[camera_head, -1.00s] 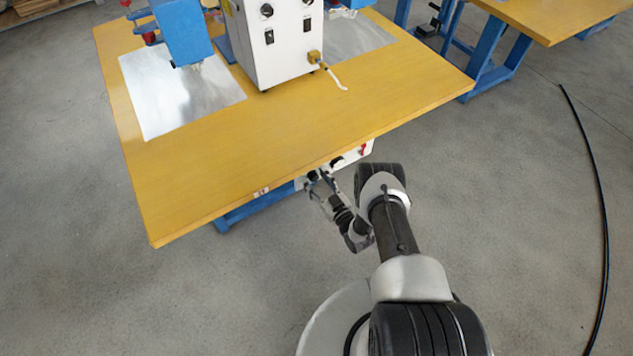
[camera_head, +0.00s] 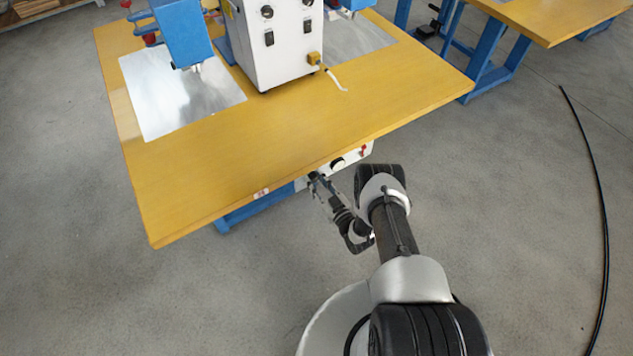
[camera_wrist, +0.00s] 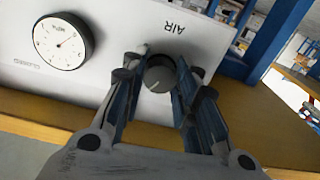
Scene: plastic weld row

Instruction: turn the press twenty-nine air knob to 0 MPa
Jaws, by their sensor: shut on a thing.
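The air knob (camera_wrist: 158,73) is a dark round knob with a pale pointer line, on a white panel (camera_wrist: 110,25) marked AIR. In the wrist view the fingers of my gripper (camera_wrist: 157,75) stand on both sides of it, shut on it. The round MPa gauge (camera_wrist: 63,41) sits on the same panel to the left, with the lettering upside down. Its needle shows, but I cannot read the value surely. In the head view my gripper (camera_head: 314,177) is at the panel (camera_head: 352,158) under the table's front edge; the knob is hidden there.
The yellow table (camera_head: 250,150) overhangs the panel. On it stand a white control box (camera_head: 275,50), a blue press head (camera_head: 182,35) and a metal plate (camera_head: 165,105). A black cable (camera_head: 600,200) lies on the open floor at right.

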